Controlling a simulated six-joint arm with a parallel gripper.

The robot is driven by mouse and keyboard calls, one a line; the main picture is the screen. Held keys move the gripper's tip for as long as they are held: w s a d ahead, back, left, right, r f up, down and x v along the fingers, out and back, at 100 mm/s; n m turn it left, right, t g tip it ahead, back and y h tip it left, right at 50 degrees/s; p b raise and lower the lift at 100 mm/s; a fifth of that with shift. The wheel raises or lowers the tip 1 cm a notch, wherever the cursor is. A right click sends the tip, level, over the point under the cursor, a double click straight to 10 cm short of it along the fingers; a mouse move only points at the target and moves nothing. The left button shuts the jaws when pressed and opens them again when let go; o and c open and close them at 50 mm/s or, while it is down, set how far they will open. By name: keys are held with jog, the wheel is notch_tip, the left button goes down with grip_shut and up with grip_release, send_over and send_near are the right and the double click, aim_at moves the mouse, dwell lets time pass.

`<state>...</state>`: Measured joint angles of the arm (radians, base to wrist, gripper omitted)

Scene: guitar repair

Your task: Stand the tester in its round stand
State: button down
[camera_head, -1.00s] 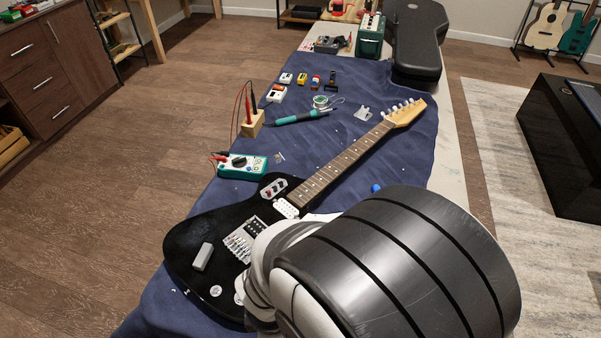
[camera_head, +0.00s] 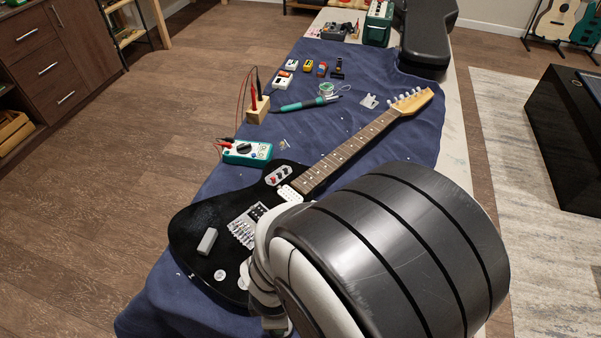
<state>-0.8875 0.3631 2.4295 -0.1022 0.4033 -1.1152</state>
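A teal and white multimeter (camera_head: 247,151) lies on the blue cloth left of the guitar. Red and black probes (camera_head: 254,88) stand in a wooden block (camera_head: 257,109) behind it, with leads attached. I cannot make out which thing is the tester, and no round stand is clearly visible. My large dark arm covers the lower right, hiding part of the guitar and cloth. My gripper's fingers are not visible.
A black electric guitar (camera_head: 215,226) lies across the cloth (camera_head: 160,305), its neck pointing to the upper right. A grey block (camera_head: 207,241) rests on its body. Teal soldering iron (camera_head: 300,104), solder spool (camera_head: 326,89), several small pedals and a black case (camera_head: 428,35) lie farther back.

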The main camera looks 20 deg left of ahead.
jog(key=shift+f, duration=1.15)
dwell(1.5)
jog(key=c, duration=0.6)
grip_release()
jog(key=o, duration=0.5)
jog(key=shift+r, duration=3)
